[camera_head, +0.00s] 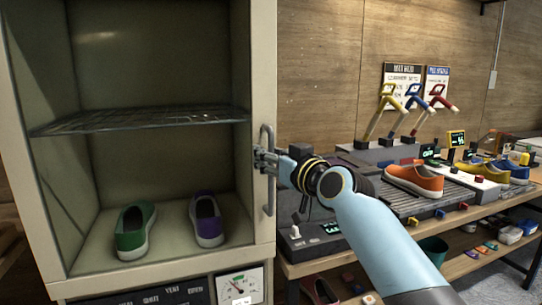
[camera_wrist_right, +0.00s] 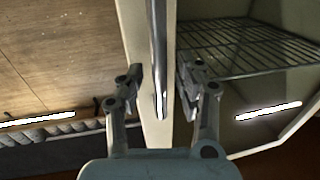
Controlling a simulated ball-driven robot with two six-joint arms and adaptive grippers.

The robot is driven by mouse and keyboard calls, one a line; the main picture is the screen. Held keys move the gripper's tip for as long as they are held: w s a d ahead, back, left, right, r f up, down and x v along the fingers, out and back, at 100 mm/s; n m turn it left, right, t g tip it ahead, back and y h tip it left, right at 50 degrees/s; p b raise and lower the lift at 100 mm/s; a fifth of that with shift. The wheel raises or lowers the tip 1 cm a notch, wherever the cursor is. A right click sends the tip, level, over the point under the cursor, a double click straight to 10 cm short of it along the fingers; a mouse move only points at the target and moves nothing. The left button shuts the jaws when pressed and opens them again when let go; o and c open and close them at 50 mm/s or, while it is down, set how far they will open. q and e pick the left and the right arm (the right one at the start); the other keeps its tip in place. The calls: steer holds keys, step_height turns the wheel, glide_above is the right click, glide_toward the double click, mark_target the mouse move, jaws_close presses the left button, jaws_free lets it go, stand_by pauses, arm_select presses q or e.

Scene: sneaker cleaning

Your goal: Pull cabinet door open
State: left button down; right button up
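The pale cabinet (camera_head: 263,60) stands at the left in the head view. Its inside shows through the front; I cannot tell whether a clear pane fills the frame. A vertical metal handle (camera_head: 268,195) is on the right side of its front. My right gripper (camera_head: 262,160) is at the middle of the handle. In the wrist view the fingers of my right gripper (camera_wrist_right: 158,80) are apart, one on each side of the handle (camera_wrist_right: 158,45), with visible gaps. My left gripper is not in view.
Inside the cabinet are a wire shelf (camera_head: 150,119), a green shoe (camera_head: 135,230) and a purple shoe (camera_head: 207,222). A workbench (camera_head: 330,258) with an orange shoe (camera_head: 413,181) and several tools stands close to the cabinet's right. A gauge panel (camera_head: 240,285) is below the cabinet opening.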

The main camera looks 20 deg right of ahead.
jaws_close()
stand_by(0.5)
